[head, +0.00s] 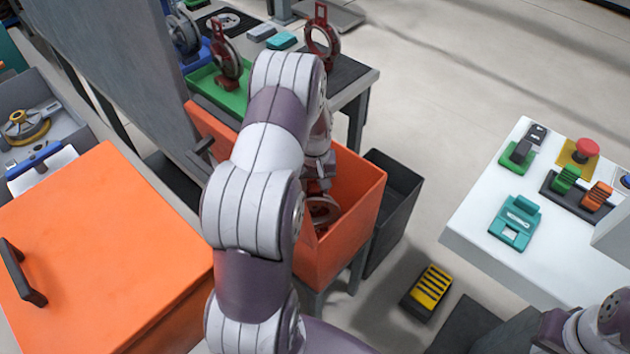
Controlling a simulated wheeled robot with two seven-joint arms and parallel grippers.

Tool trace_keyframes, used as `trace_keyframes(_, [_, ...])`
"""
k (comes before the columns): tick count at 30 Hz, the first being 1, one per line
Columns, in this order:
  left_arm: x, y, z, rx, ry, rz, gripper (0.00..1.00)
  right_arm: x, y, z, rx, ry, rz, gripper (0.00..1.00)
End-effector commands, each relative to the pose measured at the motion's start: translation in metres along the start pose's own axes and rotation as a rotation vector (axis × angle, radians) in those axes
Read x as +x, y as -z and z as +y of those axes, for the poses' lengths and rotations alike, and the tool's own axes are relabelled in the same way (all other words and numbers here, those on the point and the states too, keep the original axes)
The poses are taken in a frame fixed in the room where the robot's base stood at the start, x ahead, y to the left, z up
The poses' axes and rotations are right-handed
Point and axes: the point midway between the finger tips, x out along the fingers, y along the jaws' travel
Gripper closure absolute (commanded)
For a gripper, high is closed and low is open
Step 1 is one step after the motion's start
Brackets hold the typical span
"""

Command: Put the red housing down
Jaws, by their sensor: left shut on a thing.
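My left arm reaches over an orange bin (352,190). My left gripper (320,178) points down inside the bin, partly hidden by my own arm. It is shut on a red housing (323,212), a dark red ringed part that shows low in the bin opening. I cannot tell whether the housing touches the bin floor. Two similar red parts with rings stand on the far table: one (228,65) on a green tray, one (321,40) by a dark mat. Only a link of my right arm shows at the bottom right; its gripper is out of view.
A dark bin (395,210) stands right of the orange bin. A grey panel (125,70) rises to the left, behind an orange cabinet (100,265). A white console (470,220) with a red button is at right. A yellow-striped pedal (430,288) lies on the floor.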

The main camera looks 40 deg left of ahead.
Motion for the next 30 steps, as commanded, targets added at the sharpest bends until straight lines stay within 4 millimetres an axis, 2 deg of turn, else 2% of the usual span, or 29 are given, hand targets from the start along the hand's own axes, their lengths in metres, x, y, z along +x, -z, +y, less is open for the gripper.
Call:
trace_keyframes(7, [0.032,0.001,0.000,0.000,0.000,0.001,1.00,0.001,0.000,0.000,0.000,0.000,0.000,1.00])
trace_keyframes(30, [0.044,0.001,0.000,0.001,0.000,0.001,1.00,0.007,-0.001,0.000,0.000,0.000,0.000,1.00])
